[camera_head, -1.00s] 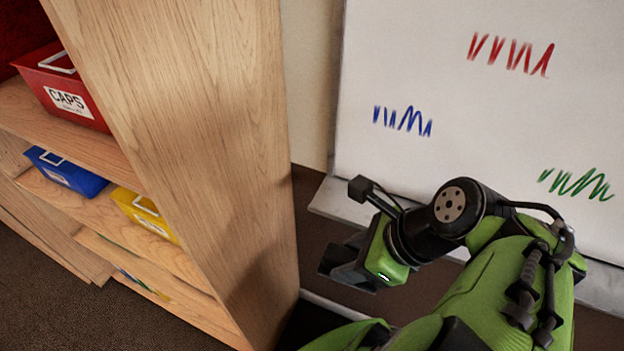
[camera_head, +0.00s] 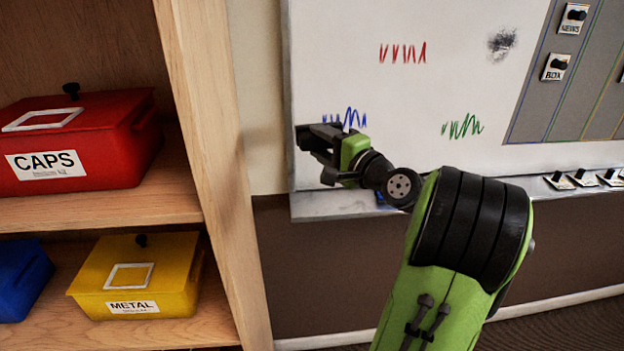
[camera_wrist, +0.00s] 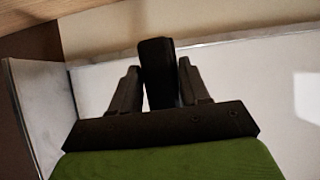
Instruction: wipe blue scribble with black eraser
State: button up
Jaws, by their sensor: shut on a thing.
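The blue scribble (camera_head: 352,117) is on the lower left of the whiteboard (camera_head: 340,30). My gripper (camera_head: 312,138) is in front of the board's left edge in the head view, overlapping the scribble's lower left part. In the wrist view my gripper (camera_wrist: 158,85) is shut on the black eraser (camera_wrist: 156,58), which stands out beyond the fingertips. The white board surface lies behind it there, with no scribble in sight. I cannot tell whether the eraser touches the board.
A red scribble (camera_head: 403,53), a green scribble (camera_head: 462,127) and a dark smudge (camera_head: 502,43) are also on the board. A wooden shelf (camera_head: 215,150) with a red CAPS box (camera_head: 120,135) and a yellow METAL box (camera_head: 165,285) stands at left. Small labelled items (camera_head: 585,179) sit on the ledge.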

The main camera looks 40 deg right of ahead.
jog(key=w+d+p, duration=0.2)
jog(key=w+d, duration=0.2)
jog(key=w, duration=0.1)
jog(key=shift+p, duration=0.4)
jog(key=shift+w+d+p, duration=0.55)
jog(key=shift+w+p, duration=0.15)
jog(key=shift+w, duration=0.15)
dwell(0.3)
jog(key=s+d+p, duration=0.7)
jog(key=d+p, duration=0.2)
jog(key=d, duration=0.2)
jog(key=shift+s+d+r, duration=0.2)
jog(key=shift+s, duration=0.15)
dwell(4.4)
